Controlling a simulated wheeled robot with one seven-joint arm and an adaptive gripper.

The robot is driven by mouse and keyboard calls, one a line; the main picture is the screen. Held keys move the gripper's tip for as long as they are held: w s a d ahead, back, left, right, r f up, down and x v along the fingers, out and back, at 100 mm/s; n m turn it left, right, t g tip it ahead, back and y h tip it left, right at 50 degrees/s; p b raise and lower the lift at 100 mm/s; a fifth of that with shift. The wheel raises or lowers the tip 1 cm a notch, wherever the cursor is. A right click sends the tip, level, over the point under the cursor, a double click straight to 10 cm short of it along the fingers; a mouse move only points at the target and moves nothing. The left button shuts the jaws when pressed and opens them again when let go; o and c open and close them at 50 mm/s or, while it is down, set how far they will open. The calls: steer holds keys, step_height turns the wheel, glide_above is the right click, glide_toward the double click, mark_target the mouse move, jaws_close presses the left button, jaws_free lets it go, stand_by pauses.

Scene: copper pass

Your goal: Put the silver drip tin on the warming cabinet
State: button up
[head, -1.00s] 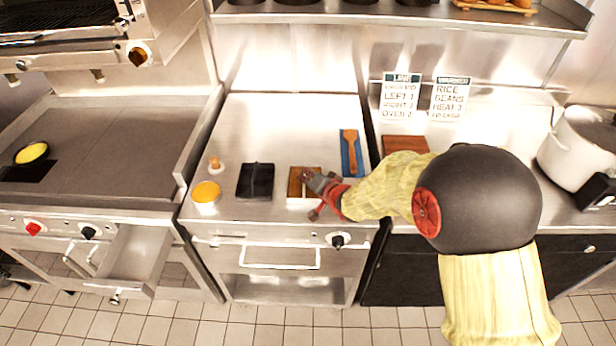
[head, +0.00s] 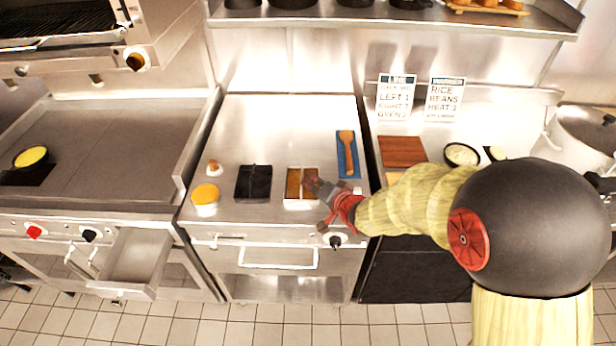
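A small rectangular tin with a pale metallic rim and brown and orange inside (head: 294,191) sits on the steel top of the middle unit (head: 262,125). It is the nearest match I see for the silver drip tin, but I cannot be sure. I cannot tell for certain which unit is the warming cabinet. My gripper (head: 317,190), red and grey, is at the tin's right edge and covers part of that side. I cannot tell whether it touches the tin. Its fingers are too small and blurred to read.
Left of the tin are a black rectangular container (head: 253,183), a yellow-topped cup (head: 205,195) and a small shaker (head: 214,168). A blue tray (head: 348,170) with a wooden spatula lies behind right. A brown board (head: 403,151) and a bowl (head: 461,155) stand right. A drawer (head: 135,258) hangs open left.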

steer(key=shift+p+v, duration=0.5)
steer(key=shift+v, duration=1.9)
steer(key=s+d+r+n+g+h, duration=0.1)
steer(key=s+d+r+h, duration=0.25)
steer(key=d+r, duration=0.3)
steer(key=s+d+r+n+g+h, duration=0.1)
steer(key=s+d+r+h, duration=0.1)
steer(key=s+d+r, duration=0.4)
steer(key=s+d+r+n+g, duration=0.1)
steer(key=s+r, duration=0.1)
steer(key=s, duration=0.7)
steer(key=s+r+n+g, duration=0.1)
steer(key=s+r+g, duration=0.1)
steer(key=s, duration=0.7)
steer(key=shift+s+d+n, duration=0.25)
steer(key=shift+d+n, duration=0.15)
